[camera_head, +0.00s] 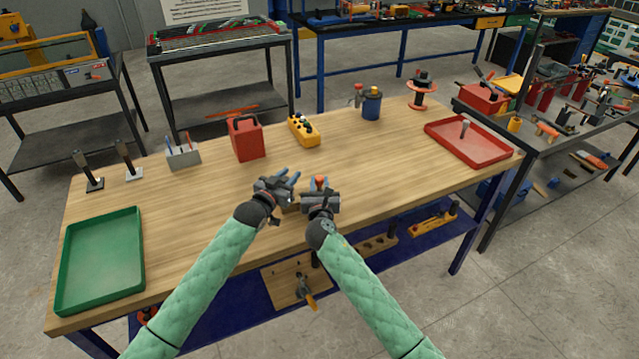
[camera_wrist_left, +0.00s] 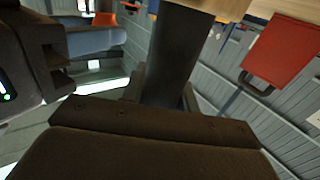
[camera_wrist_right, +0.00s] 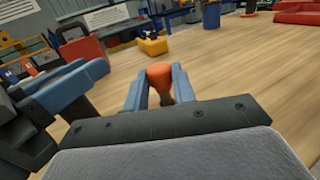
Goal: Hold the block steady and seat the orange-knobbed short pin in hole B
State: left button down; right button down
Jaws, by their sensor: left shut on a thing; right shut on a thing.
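The orange-knobbed pin (camera_wrist_right: 160,76) is between the blue fingers of my right gripper (camera_wrist_right: 160,92), which is shut on it. Its knob also shows in the head view (camera_head: 319,181); its lower end is hidden. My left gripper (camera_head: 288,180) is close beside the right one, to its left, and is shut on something. In the left wrist view a dark bar (camera_wrist_left: 174,55) rises between its jaws; I cannot tell whether it is the block. The block is mostly hidden by the grippers. Hole B is not visible, so I cannot tell how the pin stands to it.
On the wooden table (camera_head: 400,190) stand a red toolbox (camera_head: 246,138), a yellow box (camera_head: 304,130), a blue cup (camera_head: 371,104) and a grey holder (camera_head: 183,154). A green tray (camera_head: 142,262) is left, a red tray (camera_head: 490,157) right. The table right of the grippers is clear.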

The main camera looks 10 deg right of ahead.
jog(key=c, duration=1.1)
grip_release()
jog(key=shift+f, duration=0.1)
jog(key=s, duration=0.8)
jog(key=s+a, duration=0.1)
jog(key=s, duration=0.3)
jog(key=shift+a+f, duration=0.1)
jog(key=shift+f, duration=0.05)
